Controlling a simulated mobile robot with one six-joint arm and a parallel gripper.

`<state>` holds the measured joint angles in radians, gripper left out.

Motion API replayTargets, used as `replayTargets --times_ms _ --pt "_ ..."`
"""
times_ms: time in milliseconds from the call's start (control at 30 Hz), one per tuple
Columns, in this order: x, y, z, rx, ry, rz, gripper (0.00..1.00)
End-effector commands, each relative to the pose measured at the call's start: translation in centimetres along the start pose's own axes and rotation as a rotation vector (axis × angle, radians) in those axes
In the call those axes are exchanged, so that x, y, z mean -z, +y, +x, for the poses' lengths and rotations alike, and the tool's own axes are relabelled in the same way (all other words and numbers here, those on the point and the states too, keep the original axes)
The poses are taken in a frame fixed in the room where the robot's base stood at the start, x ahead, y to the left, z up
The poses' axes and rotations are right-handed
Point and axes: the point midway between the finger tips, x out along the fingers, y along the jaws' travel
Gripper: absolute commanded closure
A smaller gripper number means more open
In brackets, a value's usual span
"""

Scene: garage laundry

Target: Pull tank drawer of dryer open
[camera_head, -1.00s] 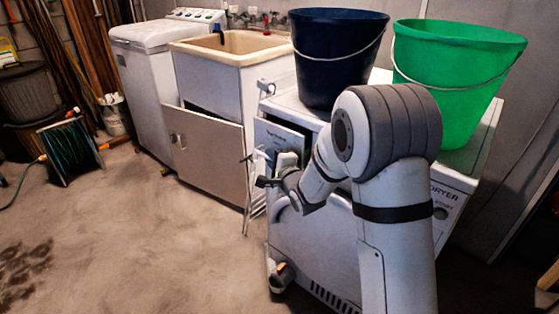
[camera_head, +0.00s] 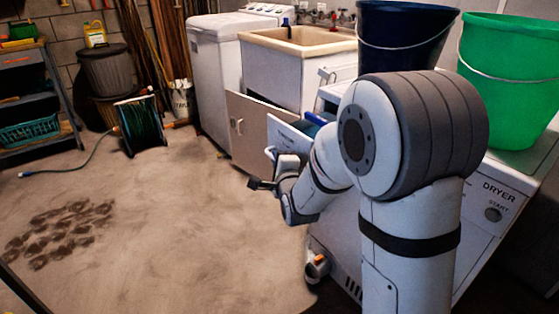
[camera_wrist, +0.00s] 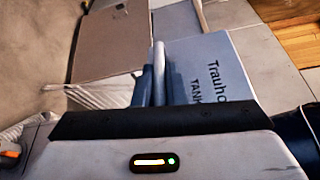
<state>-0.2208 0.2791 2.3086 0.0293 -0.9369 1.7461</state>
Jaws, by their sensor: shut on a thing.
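The white dryer (camera_head: 492,212) stands at the right, partly hidden behind my arm. Its tank drawer (camera_head: 288,138) sticks out at the upper left of its front, and a blue part shows behind the drawer's front panel. In the wrist view the panel (camera_wrist: 222,75) carries partly hidden lettering that includes "TANK". My gripper (camera_head: 284,166) is at the drawer front. In the wrist view its fingers (camera_wrist: 150,88) are shut on a pale upright handle (camera_wrist: 159,62) at the panel's edge. My arm hides much of the dryer's front in the head view.
A dark blue bucket (camera_head: 405,35) and a green bucket (camera_head: 518,75) stand on the dryer. A sink cabinet (camera_head: 300,68) with an open door (camera_head: 258,133) is close to the left. A hose reel (camera_head: 141,122) stands farther back.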

Motion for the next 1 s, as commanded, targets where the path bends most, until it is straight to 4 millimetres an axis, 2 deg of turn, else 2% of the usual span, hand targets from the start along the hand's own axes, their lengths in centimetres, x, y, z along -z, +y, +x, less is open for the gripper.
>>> replayTargets --times_ms 267,300,533,833,1000 --pt "0.5 0.1 -0.1 -0.003 0.012 0.002 1.00" --pt "0.6 0.1 -0.1 -0.003 0.013 0.003 0.87" --pt "0.5 0.0 0.0 -0.001 0.011 0.002 0.68" --pt "0.5 -0.1 -0.4 0.000 0.010 0.002 0.67" --pt "0.5 -0.2 -2.8 -0.001 0.011 0.002 0.67"
